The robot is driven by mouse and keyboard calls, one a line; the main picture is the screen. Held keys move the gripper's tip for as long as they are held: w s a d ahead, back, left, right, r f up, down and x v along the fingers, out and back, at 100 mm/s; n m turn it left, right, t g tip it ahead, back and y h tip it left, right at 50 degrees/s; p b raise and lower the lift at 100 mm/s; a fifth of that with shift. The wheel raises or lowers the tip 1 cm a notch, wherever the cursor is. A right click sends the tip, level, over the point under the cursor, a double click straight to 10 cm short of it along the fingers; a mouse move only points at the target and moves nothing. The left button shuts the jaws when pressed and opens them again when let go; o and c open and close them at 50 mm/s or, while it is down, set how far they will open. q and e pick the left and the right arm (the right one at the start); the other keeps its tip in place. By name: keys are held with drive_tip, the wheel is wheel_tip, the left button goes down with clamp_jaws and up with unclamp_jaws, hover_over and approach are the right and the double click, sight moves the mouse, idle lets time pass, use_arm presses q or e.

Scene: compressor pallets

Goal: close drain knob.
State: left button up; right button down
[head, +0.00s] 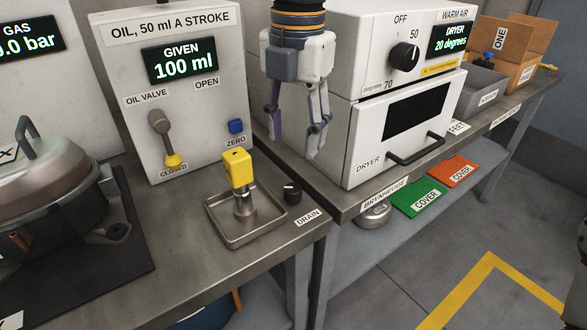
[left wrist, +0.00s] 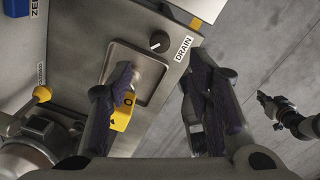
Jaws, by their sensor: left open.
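The drain knob (head: 293,192) is a small black round knob on the steel bench, beside the label DRAIN (head: 307,216). It also shows in the left wrist view (left wrist: 159,41), with a light mark on its top. My left gripper (head: 296,122) hangs above the bench, fingers down and apart, with nothing between them. In the head view it is above and behind the knob, not touching it. In the left wrist view the knob lies beyond the gap between the fingertips (left wrist: 160,72). What looks like my right gripper (left wrist: 276,108) is at the right of that view, small and dark.
A square drip tray (head: 223,231) with a yellow-topped fitting (head: 238,168) stands left of the knob. The oil dispenser (head: 180,50) is behind it, and the dryer (head: 400,150) is at right. A lidded pot (head: 50,190) stands at left.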

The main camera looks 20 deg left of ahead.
sight(293, 188)
use_arm(q)
wheel_tip(293, 188, down, 11)
drive_tip(key=shift+s+a, duration=0.1)
clamp_jaws()
